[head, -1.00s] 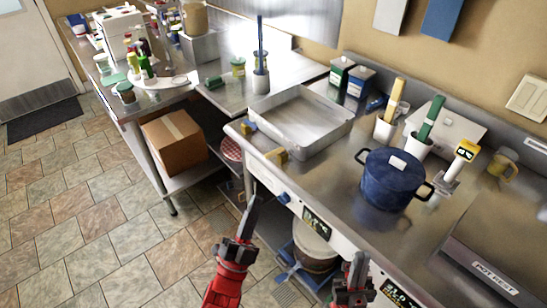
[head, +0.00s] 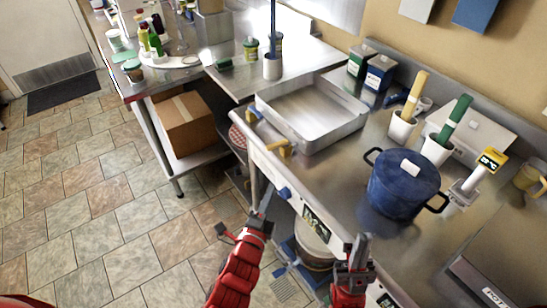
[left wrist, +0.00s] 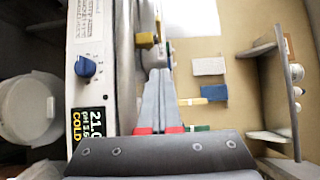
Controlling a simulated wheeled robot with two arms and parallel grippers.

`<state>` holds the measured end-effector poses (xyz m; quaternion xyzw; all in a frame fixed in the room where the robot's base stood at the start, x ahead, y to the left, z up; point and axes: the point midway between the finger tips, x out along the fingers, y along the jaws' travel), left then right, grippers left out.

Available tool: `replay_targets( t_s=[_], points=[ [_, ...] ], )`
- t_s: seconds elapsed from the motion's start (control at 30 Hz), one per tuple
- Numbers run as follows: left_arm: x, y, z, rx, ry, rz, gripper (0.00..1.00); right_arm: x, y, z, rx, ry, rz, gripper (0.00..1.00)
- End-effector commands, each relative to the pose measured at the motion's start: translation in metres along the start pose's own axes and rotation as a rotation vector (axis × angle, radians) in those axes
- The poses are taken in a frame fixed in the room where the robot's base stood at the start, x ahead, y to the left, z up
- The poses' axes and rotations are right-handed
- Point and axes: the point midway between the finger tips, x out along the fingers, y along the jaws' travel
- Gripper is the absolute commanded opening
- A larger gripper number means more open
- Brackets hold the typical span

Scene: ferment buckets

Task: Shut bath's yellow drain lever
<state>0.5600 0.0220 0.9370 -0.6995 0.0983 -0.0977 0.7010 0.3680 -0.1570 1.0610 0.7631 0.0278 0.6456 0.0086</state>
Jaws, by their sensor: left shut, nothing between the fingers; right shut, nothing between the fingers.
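The bath is a shallow rectangular metal basin (head: 340,138) on the steel counter. A yellow lever (head: 285,149) sticks out at its near front corner, over the counter's front edge. My left gripper (head: 266,196) is shut and empty, in front of the counter and below the near lever. My right gripper (head: 361,242) is shut and empty, lower right by the counter front.
A blue lidded pot (head: 402,186) stands right of the bath. A blue knob (head: 284,192) and a display (head: 318,227) are on the counter front. A white bucket (head: 313,240) sits below. A cardboard box (head: 187,122) is on the left table's lower shelf. Floor at left is clear.

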Motion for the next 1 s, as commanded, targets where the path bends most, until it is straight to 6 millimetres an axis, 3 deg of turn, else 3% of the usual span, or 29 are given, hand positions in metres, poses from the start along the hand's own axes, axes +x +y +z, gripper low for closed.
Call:
replay_targets(
  t_s=[0.27, 0.7, 1.0],
  points=[
    [0.025, -0.003, 0.000, -0.003, -0.001, 0.001, 0.00, 0.011, 0.001, -0.002, 0.000, 0.000, 0.000, 0.00],
    [0.107, -0.006, 0.004, -0.003, 0.000, -0.001, 0.00, 0.041, 0.002, -0.007, 0.000, 0.000, 0.000, 0.00],
    [0.127, -0.001, 0.026, -0.002, 0.000, 0.002, 0.00, 0.054, 0.003, -0.009, 0.000, 0.000, 0.000, 0.00]
  ],
)
